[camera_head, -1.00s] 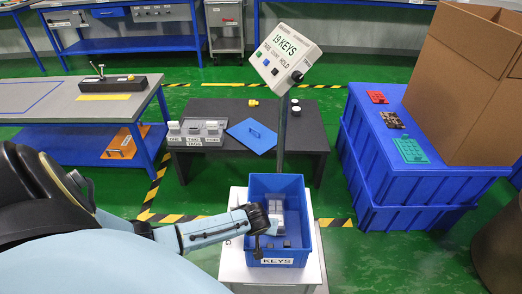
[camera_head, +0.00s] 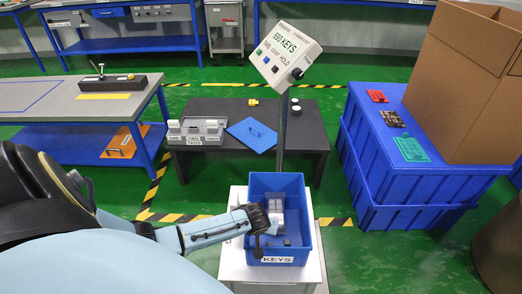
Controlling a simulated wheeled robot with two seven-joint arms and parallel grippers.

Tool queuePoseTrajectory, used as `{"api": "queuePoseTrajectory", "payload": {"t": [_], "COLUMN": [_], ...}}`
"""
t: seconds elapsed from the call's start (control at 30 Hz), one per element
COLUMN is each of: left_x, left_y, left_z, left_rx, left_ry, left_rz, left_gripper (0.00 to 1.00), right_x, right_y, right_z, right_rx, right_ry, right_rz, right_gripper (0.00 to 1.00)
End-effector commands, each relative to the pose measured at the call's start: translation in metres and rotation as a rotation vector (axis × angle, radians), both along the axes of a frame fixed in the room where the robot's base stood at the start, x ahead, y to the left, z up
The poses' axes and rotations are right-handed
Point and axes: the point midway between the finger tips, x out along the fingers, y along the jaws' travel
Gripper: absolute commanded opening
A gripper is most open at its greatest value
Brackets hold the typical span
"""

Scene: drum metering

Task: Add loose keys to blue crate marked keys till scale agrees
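The blue crate (camera_head: 296,183) with a white KEYS label (camera_head: 277,260) sits on a white scale (camera_head: 233,265). Several small grey and white keys (camera_head: 277,206) lie inside it, partly hidden by my gripper. The scale's display (camera_head: 286,50) on a post reads a KEYS count that looks like 690 or 650; the digits are small. My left gripper (camera_head: 263,232) is over the crate's left wall, with a dark finger pointing down by the rim. I cannot tell its opening or whether it holds anything. My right gripper is not in view.
Behind the crate, a dark low table (camera_head: 221,109) bears a grey tray (camera_head: 205,140) with labelled compartments and a blue lid (camera_head: 251,134). Blue bins (camera_head: 412,185) and a cardboard box (camera_head: 458,85) stand at right. Green floor separates them.

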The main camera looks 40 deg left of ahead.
Motion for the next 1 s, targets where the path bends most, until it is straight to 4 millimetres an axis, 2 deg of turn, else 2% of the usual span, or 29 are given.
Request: {"api": "queuePoseTrajectory", "payload": {"t": [0.03, 0.33, 0.37, 0.53, 0.83, 1.0], "left_x": [-0.007, -0.008, -0.008, -0.008, -0.009, -0.012], "left_y": [-0.003, -0.005, -0.005, -0.006, -0.007, -0.009], "left_z": [-0.008, -0.010, -0.010, -0.010, -0.009, 0.001], "left_rx": [-0.009, -0.012, -0.012, -0.014, -0.015, -0.014], "left_ry": [0.012, 0.015, 0.015, 0.016, 0.016, 0.016], "left_rz": [0.000, 0.000, 0.000, 0.000, 0.001, 0.001], "left_gripper": [0.01, 0.01, 0.25, 0.47, 0.47, 0.47], "right_x": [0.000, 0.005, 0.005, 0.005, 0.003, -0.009], "right_y": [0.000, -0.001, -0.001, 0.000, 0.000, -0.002], "right_z": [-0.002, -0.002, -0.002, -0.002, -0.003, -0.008], "right_rx": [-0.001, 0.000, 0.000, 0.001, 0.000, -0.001], "right_ry": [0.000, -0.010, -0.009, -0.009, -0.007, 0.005], "right_rz": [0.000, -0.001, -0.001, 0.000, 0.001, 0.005], "right_gripper": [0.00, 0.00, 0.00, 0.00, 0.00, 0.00]}}
